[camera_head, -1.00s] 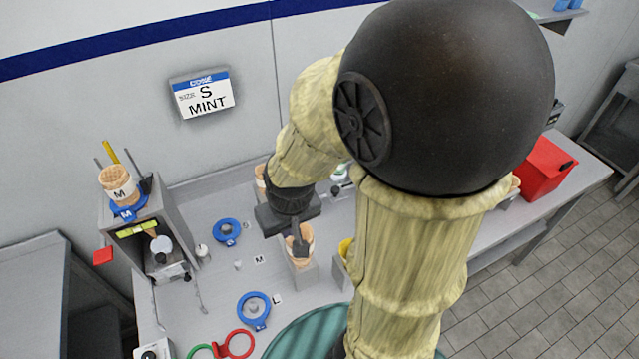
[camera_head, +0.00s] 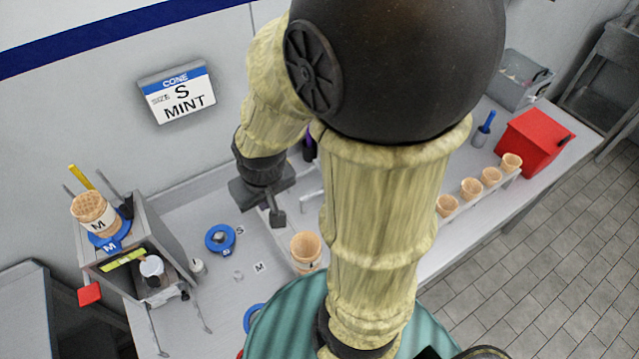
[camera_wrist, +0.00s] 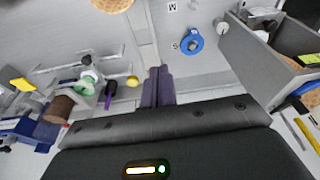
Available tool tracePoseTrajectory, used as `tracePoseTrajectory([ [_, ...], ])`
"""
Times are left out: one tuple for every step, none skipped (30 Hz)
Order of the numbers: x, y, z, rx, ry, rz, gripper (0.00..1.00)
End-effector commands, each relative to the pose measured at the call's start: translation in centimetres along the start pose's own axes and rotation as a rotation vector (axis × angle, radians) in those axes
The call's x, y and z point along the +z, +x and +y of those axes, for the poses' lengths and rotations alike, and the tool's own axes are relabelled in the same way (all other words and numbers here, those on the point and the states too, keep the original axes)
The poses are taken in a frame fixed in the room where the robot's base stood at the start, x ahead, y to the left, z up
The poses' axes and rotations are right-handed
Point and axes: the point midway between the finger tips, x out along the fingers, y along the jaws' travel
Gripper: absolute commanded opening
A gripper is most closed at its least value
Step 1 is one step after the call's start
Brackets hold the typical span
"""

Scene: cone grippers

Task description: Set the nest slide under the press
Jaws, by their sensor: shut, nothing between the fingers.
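The grey press stand (camera_head: 160,232) is at the left of the head view, with a white round part (camera_head: 151,267) in its opening. A blue ring marked M (camera_head: 108,244) sits on top, holding a cone marked M (camera_head: 93,211). A loose blue ring (camera_head: 214,247) lies on the table by an S label; it also shows in the wrist view (camera_wrist: 191,41). Another blue ring (camera_head: 250,318) is partly hidden in front. I cannot tell which part is the nest slide. My gripper (camera_head: 279,217) is shut and empty above the table, right of the S ring.
A waffle cone (camera_head: 305,247) stands in a holder just right of the M label (camera_head: 259,267). Several cones stand in a rack near a red box (camera_head: 533,143) at the right. A purple-handled tool (camera_wrist: 109,94) and a green-lidded item (camera_wrist: 84,86) lie left of the fingers.

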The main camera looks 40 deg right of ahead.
Motion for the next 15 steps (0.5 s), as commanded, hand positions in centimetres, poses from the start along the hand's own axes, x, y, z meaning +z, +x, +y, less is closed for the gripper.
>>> tracePoseTrajectory([
  [0.0, 0.0, 0.0, 0.0, 0.0, 0.0, 0.0],
  [0.0, 0.0, 0.0, 0.0, -0.001, -0.001, 0.0],
  [0.0, 0.1, 0.0, 0.0, -0.006, -0.003, 0.0],
  [-0.1, 0.2, 0.0, 0.0, -0.012, -0.007, 0.0],
  [-0.2, 0.3, 0.1, 0.001, -0.021, -0.012, 0.0],
  [-0.3, 0.6, 0.1, 0.002, -0.038, -0.022, 0.0],
  [-0.4, 0.9, 0.2, 0.003, -0.056, -0.033, 0.0],
  [-0.5, 1.3, 0.3, 0.005, -0.079, -0.045, 0.0],
  [-0.7, 1.9, 0.4, 0.009, -0.114, -0.065, 0.0],
  [-0.9, 2.4, 0.6, 0.012, -0.146, -0.082, 0.0],
  [-1.1, 3.0, 0.8, 0.016, -0.18, -0.101, 0.0],
  [-1.3, 3.8, 1.0, 0.023, -0.232, -0.13, 0.0],
  [-1.4, 4.5, 1.3, 0.03, -0.275, -0.153, 0.0],
  [-1.6, 5.1, 1.5, 0.037, -0.321, -0.176, 0.0],
  [-1.9, 6.0, 1.9, 0.048, -0.382, -0.208, 0.0],
])
